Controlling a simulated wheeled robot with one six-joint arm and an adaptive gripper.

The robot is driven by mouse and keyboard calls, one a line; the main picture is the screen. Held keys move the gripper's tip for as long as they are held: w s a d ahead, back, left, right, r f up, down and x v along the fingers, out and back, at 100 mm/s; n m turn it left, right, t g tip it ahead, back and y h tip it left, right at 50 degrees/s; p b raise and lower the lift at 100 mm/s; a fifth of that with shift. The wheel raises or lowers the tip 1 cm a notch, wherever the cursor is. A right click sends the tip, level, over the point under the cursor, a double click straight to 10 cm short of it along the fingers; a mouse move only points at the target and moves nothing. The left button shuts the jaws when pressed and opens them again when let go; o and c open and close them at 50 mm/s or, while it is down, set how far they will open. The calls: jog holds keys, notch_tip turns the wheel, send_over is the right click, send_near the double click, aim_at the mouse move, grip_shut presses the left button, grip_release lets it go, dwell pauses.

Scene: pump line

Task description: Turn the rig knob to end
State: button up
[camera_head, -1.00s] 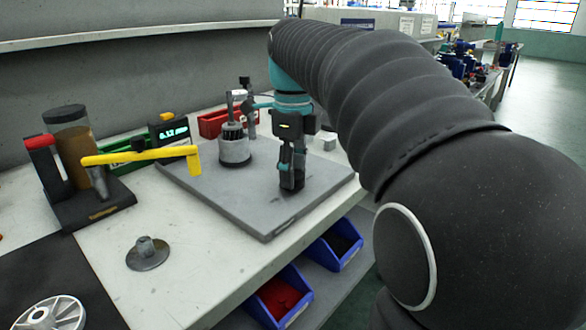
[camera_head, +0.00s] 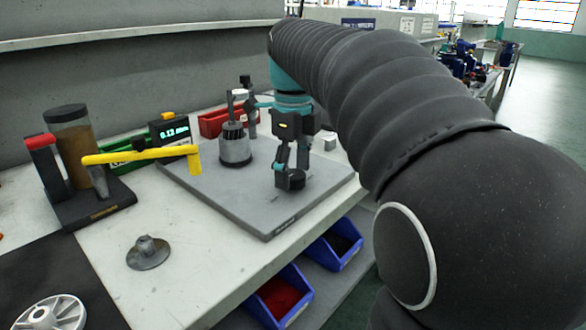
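The rig knob (camera_head: 292,181) is a dark round piece standing on the grey rig plate (camera_head: 240,205), towards its right side. My gripper (camera_head: 291,172) points straight down over the knob, with a finger on either side and a gap between them. The fingertips are down at the knob's height. Whether they press on the knob or stand a little clear is too small to tell. A digital readout (camera_head: 172,131) with green digits stands behind the plate; its digits are hard to read.
A ribbed grey motor-like part (camera_head: 235,147) stands on the plate left of my gripper. A red bin (camera_head: 216,122) stands behind. A flanged grey part (camera_head: 148,252) lies on the bench at front left.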

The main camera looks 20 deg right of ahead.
aim_at(293, 174)
jog(key=shift+r, duration=0.1)
notch_tip(293, 174, up, 12)
dwell(0.6)
dwell(0.4)
